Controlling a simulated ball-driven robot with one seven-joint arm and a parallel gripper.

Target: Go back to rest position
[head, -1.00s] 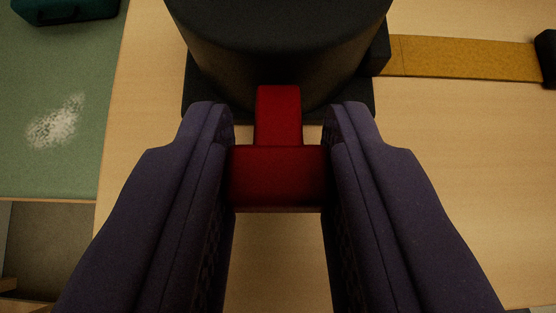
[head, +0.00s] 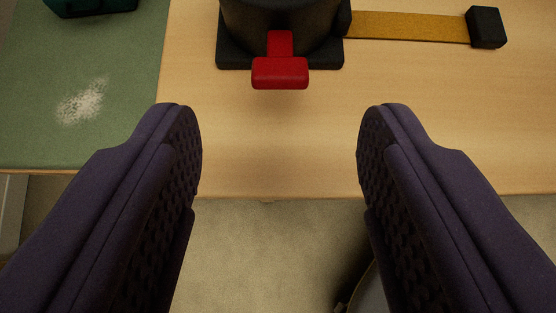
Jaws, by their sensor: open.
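My gripper (head: 279,150) is open and empty in the head view, its two dark purple fingers spread wide at left and right. Ahead of it, at the top of the view, a red T-shaped handle (head: 280,73) sticks out from a black round-bodied device (head: 282,18) on a black square base. The fingertips are apart from the handle, on the near side of it. The top of the black device is cut off by the frame.
The device stands on a light wooden table (head: 420,120). A yellow strap (head: 408,27) runs right from it to a black block (head: 486,27). A green mat (head: 35,110) with a white powdery patch (head: 80,101) lies left. Grey floor (head: 270,245) shows below the table's near edge.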

